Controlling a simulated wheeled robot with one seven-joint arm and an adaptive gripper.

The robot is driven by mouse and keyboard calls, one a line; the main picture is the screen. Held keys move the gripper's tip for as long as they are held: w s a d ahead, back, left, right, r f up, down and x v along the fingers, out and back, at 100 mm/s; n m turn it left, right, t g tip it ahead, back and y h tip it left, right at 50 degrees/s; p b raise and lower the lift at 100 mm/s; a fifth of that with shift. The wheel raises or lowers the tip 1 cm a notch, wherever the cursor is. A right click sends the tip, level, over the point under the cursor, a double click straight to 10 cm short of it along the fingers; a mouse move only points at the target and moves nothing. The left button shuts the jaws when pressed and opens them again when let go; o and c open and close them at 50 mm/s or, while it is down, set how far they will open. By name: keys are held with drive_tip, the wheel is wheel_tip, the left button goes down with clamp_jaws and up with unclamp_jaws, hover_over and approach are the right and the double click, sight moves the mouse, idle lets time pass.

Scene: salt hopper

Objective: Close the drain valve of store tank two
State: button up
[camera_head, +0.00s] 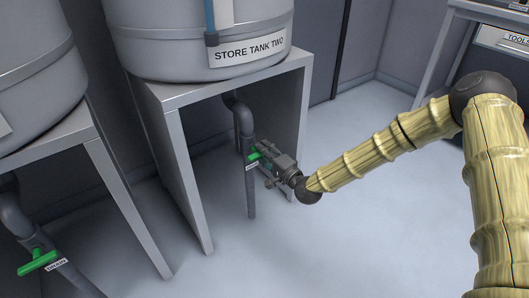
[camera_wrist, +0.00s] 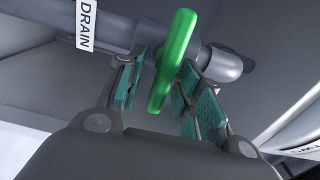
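Store tank two (camera_head: 200,30) stands on a grey stand, its name on a white label (camera_head: 249,49). Below it, a dark drain pipe (camera_head: 244,128) comes down with a green valve handle (camera_head: 254,157) and a DRAIN tag (camera_head: 251,166). In the wrist view the green handle (camera_wrist: 176,55) lies across the pipe (camera_wrist: 125,32), beside the DRAIN tag (camera_wrist: 85,24). My gripper (camera_head: 270,156) is at the handle. In the wrist view its teal-padded fingers (camera_wrist: 163,92) stand apart, one on each side of the handle. Contact with the handle cannot be told.
Another tank (camera_head: 40,75) stands at the left with its own green drain handle (camera_head: 38,262). The stand's legs (camera_head: 190,180) flank the drain pipe. The floor (camera_head: 340,250) in front is clear. A bench with a tools label (camera_head: 517,38) is at the upper right.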

drive_tip(key=v, duration=1.2)
idle(0.5)
drive_tip(key=s+f+n+g+h, duration=0.45)
drive_tip(key=s+f+g, duration=0.35)
drive_tip(key=s+f, duration=1.25)
drive_tip(key=s+d+f+n+g+h, duration=0.3)
drive_tip(key=s+d, duration=0.4)
drive_tip(key=s, duration=0.4)
drive_tip(key=s+d+f+n+g+h, duration=0.35)
drive_tip(key=s+d, duration=0.35)
drive_tip(key=s, duration=0.4)
wheel_tip(320, 180, up, 34)
drive_tip(key=m+p, duration=0.1)
drive_tip(key=p, duration=3.2)
drive_tip(key=shift+d, duration=0.15)
drive_tip(key=shift+f, duration=0.15)
